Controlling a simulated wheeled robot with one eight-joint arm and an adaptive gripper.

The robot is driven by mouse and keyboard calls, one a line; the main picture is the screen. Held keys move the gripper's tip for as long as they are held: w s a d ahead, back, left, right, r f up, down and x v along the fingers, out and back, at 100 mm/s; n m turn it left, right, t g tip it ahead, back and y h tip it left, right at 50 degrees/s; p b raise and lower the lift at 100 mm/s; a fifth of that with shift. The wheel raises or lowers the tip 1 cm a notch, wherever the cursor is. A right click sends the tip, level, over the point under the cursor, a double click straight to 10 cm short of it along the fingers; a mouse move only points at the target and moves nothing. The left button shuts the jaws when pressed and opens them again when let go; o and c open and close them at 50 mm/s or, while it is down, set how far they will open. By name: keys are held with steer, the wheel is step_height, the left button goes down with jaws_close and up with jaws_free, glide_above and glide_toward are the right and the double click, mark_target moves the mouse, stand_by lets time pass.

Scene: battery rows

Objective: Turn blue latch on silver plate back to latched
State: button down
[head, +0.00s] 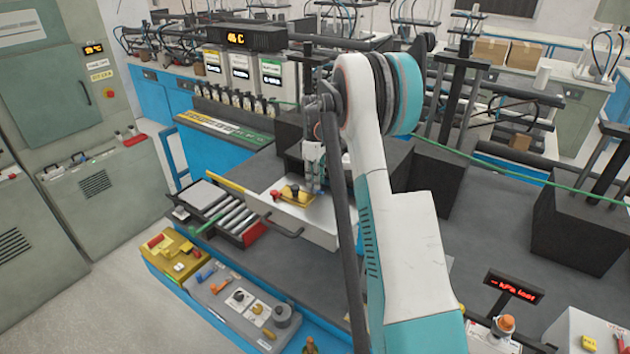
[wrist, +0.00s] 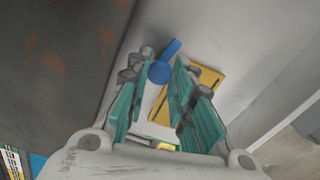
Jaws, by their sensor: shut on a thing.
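The blue latch (wrist: 162,70) shows in the wrist view as a round hub with a short bar that points up and slightly right. It lies between my fingertips. My gripper (wrist: 163,62) is closed on it, one finger on each side. In the head view my gripper (head: 314,188) reaches down to the pale silver plate (head: 318,228), and I cannot make out the latch there. The plate also shows in the wrist view (wrist: 235,45). A yellow plate (wrist: 208,80) lies just right of the latch, partly hidden by my right finger.
In the head view a yellow block with a red-orange piece (head: 292,194) sits left of my gripper. A dark bar handle (head: 283,228) sticks out in front of the plate. A roller tray (head: 225,215) is to the left. A grey panel with knobs (head: 240,302) is lower down.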

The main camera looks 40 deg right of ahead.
steer(key=m+b, duration=0.2)
steer(key=m, duration=0.1)
steer(key=shift+f+m, duration=0.1)
steer(key=shift+m, duration=0.2)
steer(key=m+b, duration=0.1)
steer(key=m, duration=0.3)
steer(key=shift+b, duration=0.35)
steer(key=m+b, duration=0.1)
steer(key=m, duration=0.3)
steer(key=shift+m, duration=0.4)
steer(key=shift+m+b, duration=0.4)
steer(key=shift+m, duration=1.3)
steer(key=c, duration=1.7)
jaws_free()
steer(key=shift+o, duration=0.2)
